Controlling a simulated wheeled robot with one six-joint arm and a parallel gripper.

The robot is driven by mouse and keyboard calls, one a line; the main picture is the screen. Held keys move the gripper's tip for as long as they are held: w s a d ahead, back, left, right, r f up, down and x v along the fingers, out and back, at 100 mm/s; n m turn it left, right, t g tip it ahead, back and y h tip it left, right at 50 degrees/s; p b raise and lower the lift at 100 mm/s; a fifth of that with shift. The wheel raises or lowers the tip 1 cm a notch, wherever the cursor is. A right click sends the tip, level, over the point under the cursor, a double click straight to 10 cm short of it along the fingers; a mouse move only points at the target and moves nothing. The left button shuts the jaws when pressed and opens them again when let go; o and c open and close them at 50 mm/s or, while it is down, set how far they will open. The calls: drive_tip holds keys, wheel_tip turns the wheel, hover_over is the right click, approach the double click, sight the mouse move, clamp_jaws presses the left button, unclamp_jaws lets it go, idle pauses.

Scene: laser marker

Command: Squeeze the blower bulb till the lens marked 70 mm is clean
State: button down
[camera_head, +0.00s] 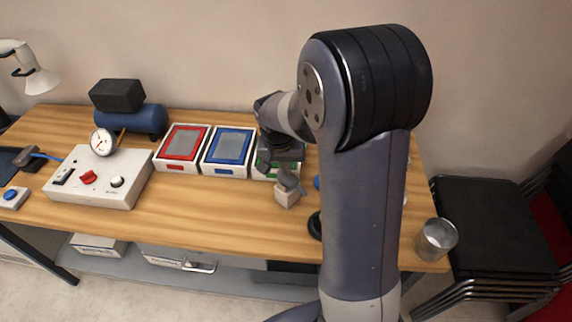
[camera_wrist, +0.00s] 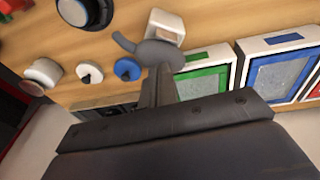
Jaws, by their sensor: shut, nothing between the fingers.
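The grey blower bulb (camera_wrist: 161,54) is in the wrist view, with its curved nozzle (camera_wrist: 122,41) pointing left. It stands by a small white block (camera_wrist: 166,23); in the head view the bulb (camera_head: 289,182) is just above that block. My gripper (camera_wrist: 162,75) is shut and empty, its fingertips overlapping the bulb's near edge in the picture; contact cannot be told. Small round pieces lie beyond the nozzle: a blue one (camera_wrist: 127,69), a black-topped one (camera_wrist: 90,74) and a pale one (camera_wrist: 46,72). No 70 mm mark is readable, so I cannot tell which is the lens.
Green (camera_wrist: 203,83), blue (camera_wrist: 271,65) and red-framed trays (camera_head: 182,148) stand in a row. A white control box (camera_head: 100,178) with a gauge (camera_head: 103,142) is at left. A metal cup (camera_head: 437,239) stands at the right corner. My arm hides part of the table.

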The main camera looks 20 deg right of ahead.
drive_tip(key=shift+f, duration=0.4)
wheel_tip(320, 180, down, 2)
drive_tip(key=shift+b, duration=1.05)
drive_tip(key=shift+s, duration=0.1)
drive_tip(key=shift+r+p, duration=0.45)
drive_tip(key=shift+r, duration=0.05)
wheel_tip(320, 180, up, 13)
drive_tip(key=s+a, duration=0.1)
drive_tip(key=a, duration=0.1)
drive_tip(key=shift+s, duration=0.25)
drive_tip(key=shift+r, duration=0.1)
